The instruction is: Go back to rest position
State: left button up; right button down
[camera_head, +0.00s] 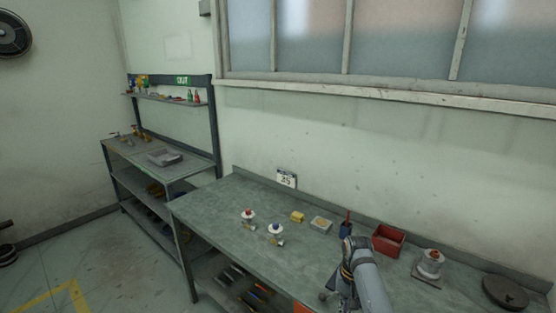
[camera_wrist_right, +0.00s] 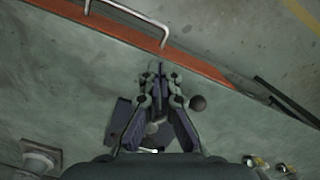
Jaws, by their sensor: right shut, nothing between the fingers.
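My right arm (camera_head: 365,275) reaches over the front part of the green workbench in the head view. Its gripper fingers are hidden or too small to make out there. In the right wrist view my right gripper (camera_wrist_right: 158,72) has its fingers drawn together, with nothing between the tips. It is above the bench top, near the orange-red front edge. My left arm and gripper do not show.
A yellow block (camera_head: 297,217), a small tray (camera_head: 321,224), a red bin (camera_head: 388,240), a valve on a square base (camera_head: 430,264) and a dark disc (camera_head: 506,292) sit along the bench. A shelved side table (camera_head: 125,150) stands left. The floor at left (camera_head: 100,265) is open.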

jog(key=s+d+f+n+t+h, duration=0.1)
jog(key=s+d+f, duration=0.15)
jog(key=s, duration=0.45)
jog(key=s+d+f+n+t, duration=0.1)
jog(key=s+d+f+t, duration=0.15)
jog(key=s, duration=0.45)
jog(key=s+r+n+t, duration=0.15)
jog(key=s+r, duration=0.45)
jog(key=s, duration=0.6)
notch_tip(320, 180, down, 29)
jog(key=s+d+g+b, duration=0.1)
jog(key=s+d+b, duration=0.1)
jog(key=s+b, duration=0.1)
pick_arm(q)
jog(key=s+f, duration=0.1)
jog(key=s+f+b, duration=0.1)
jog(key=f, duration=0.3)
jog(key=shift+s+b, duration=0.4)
pick_arm(e)
jog(key=s+d+f+g, duration=0.1)
jog(key=s+f, duration=1.7)
jog(key=shift+s+g, duration=0.15)
jog(key=shift+g, duration=0.15)
jog(key=c, duration=2.1)
grip_release()
jog(key=shift+f, duration=0.1)
